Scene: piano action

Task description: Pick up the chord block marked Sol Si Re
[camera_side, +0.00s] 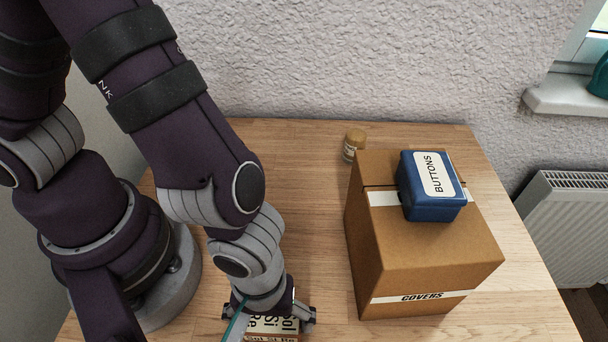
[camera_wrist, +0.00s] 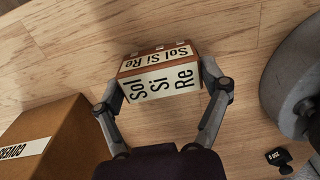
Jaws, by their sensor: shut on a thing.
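The chord block (camera_wrist: 160,82) is a brown block with cream labels reading Sol Si Re on two faces. In the wrist view it sits between the two fingers of my gripper (camera_wrist: 163,88), one finger against each end. My gripper is shut on it. In the side view the block (camera_side: 272,324) shows only partly at the bottom edge, under my wrist, with its label cut off by the frame. I cannot tell whether the block touches the table or is lifted.
A cardboard box (camera_side: 424,262) marked COVERS stands to the right, with a blue box (camera_side: 425,206) labelled BUTTONS on top. A small jar (camera_side: 353,145) stands behind it. A teal strip (camera_side: 236,326) shows beside my wrist. Bare wood table (camera_side: 300,180) lies between arm and box.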

